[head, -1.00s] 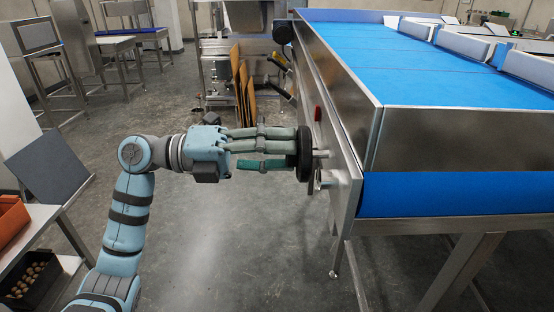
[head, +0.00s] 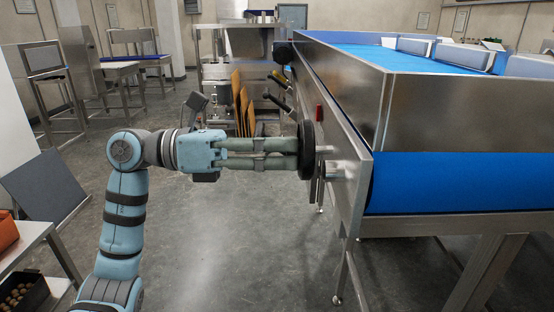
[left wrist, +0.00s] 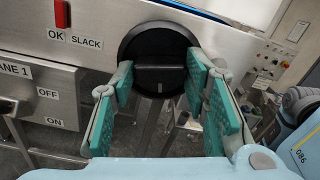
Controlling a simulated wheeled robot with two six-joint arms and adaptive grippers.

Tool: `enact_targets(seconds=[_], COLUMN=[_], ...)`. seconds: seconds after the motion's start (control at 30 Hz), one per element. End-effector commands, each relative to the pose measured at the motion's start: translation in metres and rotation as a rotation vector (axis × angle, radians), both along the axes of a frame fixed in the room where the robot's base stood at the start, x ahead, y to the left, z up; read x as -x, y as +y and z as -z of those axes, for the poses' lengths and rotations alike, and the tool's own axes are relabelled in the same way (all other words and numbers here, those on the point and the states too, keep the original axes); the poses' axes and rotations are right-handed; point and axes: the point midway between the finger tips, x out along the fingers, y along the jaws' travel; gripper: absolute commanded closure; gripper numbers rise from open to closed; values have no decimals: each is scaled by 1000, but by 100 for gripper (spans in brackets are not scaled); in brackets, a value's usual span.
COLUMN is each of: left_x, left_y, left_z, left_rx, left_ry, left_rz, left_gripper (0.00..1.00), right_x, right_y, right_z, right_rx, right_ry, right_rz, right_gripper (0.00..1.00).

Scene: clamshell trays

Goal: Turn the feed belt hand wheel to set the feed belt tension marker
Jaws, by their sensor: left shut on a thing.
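The feed belt hand wheel (head: 307,150) is a black disc on the side of the steel belt frame. In the left wrist view the hand wheel (left wrist: 160,50) faces me, with a raised bar across it and a light line below the bar. My left gripper (head: 297,153) is shut on the wheel, its teal-padded fingers (left wrist: 162,88) at either side of it. The red tension marker (left wrist: 61,14) stands above the word OK, left of SLACK; a red piece (head: 319,112) also shows on the frame in the head view. My right gripper is not in view.
The blue feed belt (head: 450,183) and its steel side wall (head: 340,95) fill the right. A steel box (left wrist: 35,85) with OFF and ON labels is left of the wheel. Levers (head: 277,101) stick out farther along. Floor (head: 240,240) below my arm is clear.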

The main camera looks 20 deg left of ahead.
Motion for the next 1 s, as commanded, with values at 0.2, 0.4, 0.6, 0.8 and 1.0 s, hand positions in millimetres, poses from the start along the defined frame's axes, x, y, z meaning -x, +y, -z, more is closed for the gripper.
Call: enact_targets(seconds=[0.2, 0.4, 0.6, 0.8, 1.0], left_x=[0, 0, 0, 0, 0], left_y=[0, 0, 0, 0, 0], left_z=[5, 5, 4, 3, 3], left_rx=[-55, -100, -136, -163, -176], left_ry=[-193, -369, -515, -615, -666], left_rz=[2, 3, 4, 4, 4], left_gripper=[86, 86, 86, 86, 86], right_x=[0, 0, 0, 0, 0], right_y=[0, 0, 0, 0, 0], right_z=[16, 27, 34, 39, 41], right_rx=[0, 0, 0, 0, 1], right_ry=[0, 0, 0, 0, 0], right_rz=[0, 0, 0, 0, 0], right_gripper=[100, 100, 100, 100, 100])
